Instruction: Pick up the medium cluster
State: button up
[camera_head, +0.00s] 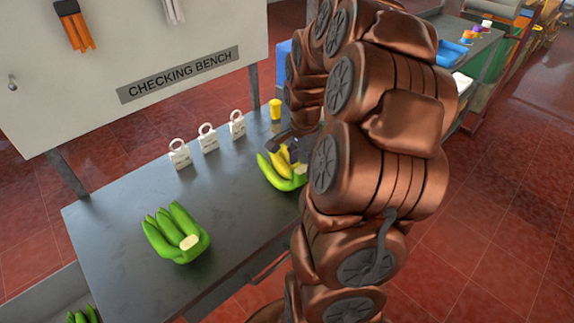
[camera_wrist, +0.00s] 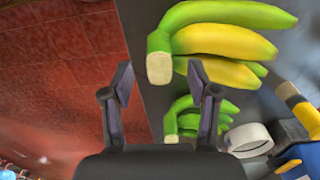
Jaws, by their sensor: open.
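A cluster of green and yellow bananas (camera_head: 285,178) lies on the bench's right part, partly hidden by my arm in the head view. In the wrist view this yellow-green cluster (camera_wrist: 222,42) is at the top, its cut crown just beyond the gap between my fingertips. A green cluster (camera_head: 178,235) lies on the bench's front left; a green cluster also shows low in the wrist view (camera_wrist: 205,104), partly behind my right finger. Which cluster is the medium one, I cannot tell. My gripper (camera_wrist: 165,78) is open, with nothing visibly held; in the head view it is mostly hidden.
The grey bench (camera_head: 120,215) has three white ring-topped tags (camera_head: 208,139) and a yellow cylinder (camera_head: 275,109) along its back. A checking bench sign (camera_head: 180,75) is on the panel behind. More green bananas (camera_head: 82,315) show at the lower left. Bare bench lies between the clusters.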

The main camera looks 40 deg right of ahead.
jog(key=shift+f, duration=0.7)
grip_shut()
